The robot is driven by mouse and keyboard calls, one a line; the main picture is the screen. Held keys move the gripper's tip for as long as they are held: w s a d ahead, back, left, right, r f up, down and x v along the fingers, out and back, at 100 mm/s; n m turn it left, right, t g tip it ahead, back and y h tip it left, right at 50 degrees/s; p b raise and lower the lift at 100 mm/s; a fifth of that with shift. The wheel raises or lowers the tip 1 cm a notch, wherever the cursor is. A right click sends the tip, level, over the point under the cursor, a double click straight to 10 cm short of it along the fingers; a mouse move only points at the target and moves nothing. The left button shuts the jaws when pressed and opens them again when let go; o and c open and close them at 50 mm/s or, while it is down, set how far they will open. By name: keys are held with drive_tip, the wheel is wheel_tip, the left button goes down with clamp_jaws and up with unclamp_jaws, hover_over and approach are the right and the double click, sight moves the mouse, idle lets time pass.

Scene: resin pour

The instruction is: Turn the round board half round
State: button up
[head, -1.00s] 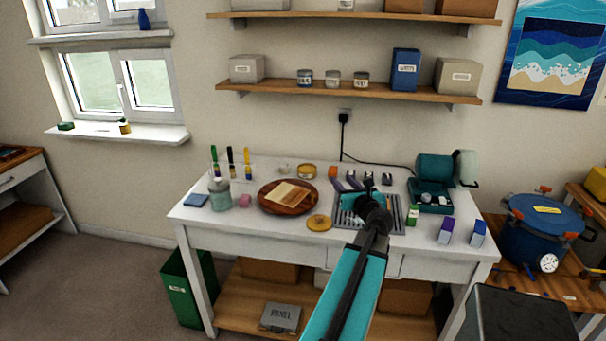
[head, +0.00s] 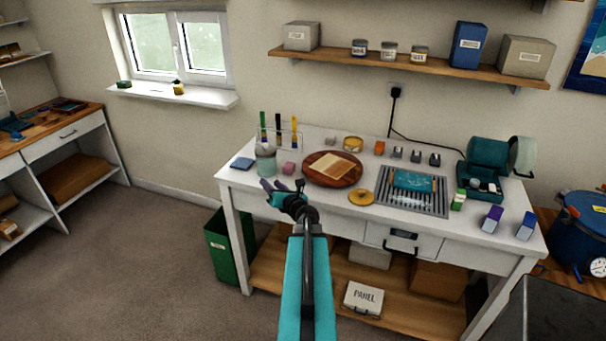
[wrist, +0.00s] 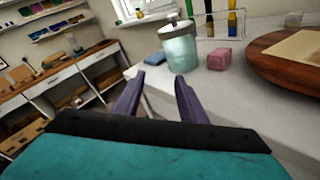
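The round board (head: 318,177) is a dark reddish-brown wooden disc lying flat on the white table. A pale tan square sheet (head: 335,166) lies on top of it. In the wrist view the board (wrist: 270,68) is at the right, partly cut off by the picture edge. My gripper (head: 272,188) is in front of the table's left part, left of the board and apart from it. In the wrist view its two purple fingers (wrist: 157,92) are spread with nothing between them.
A yellow disc (head: 361,197) and a slatted grey tray (head: 439,203) lie right of the board. Brushes stand behind. A green bin (head: 222,251) is below left.

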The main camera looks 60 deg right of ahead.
drive_tip(key=w+a+f+m+y, duration=0.1)
drive_tip(key=w+a+f+m, duration=0.1)
drive_tip(key=w+a+f, duration=0.65)
drive_tip(key=w+a+f+m+y, duration=0.1)
drive_tip(key=w+a+f+y, duration=0.3)
drive_tip(key=a, duration=0.7)
drive_tip(key=a+f+m+g+h, duration=0.1)
drive_tip(key=a+f+m+g, duration=0.1)
drive_tip(key=a+f, duration=0.55)
drive_tip(key=a+f+m+g, duration=0.25)
drive_tip(key=a+f, duration=0.25)
drive_tip(key=a, duration=0.5)
drive_tip(key=s+a+f+m+g+y+p, duration=0.1)
drive_tip(key=s+a+f+m+g, duration=0.55)
drive_tip(key=s+a+f, duration=0.75)
drive_tip(key=s+a+m+g+y, duration=0.1)
drive_tip(key=s+a+m+g, duration=0.1)
drive_tip(key=s, duration=0.5)
drive_tip(key=s+a+m+g+y, duration=0.1)
drive_tip(key=s+a+m+g, duration=0.2)
drive_tip(key=s+m, duration=0.2)
drive_tip(key=s+a+m+g, duration=0.3)
drive_tip(key=s+m, duration=0.1)
drive_tip(key=s, duration=0.5)
drive_tip(key=shift+s+f+g+y, duration=0.15)
drive_tip(key=shift+s+g+y, duration=0.15)
drive_tip(key=shift+s+y, duration=0.1)
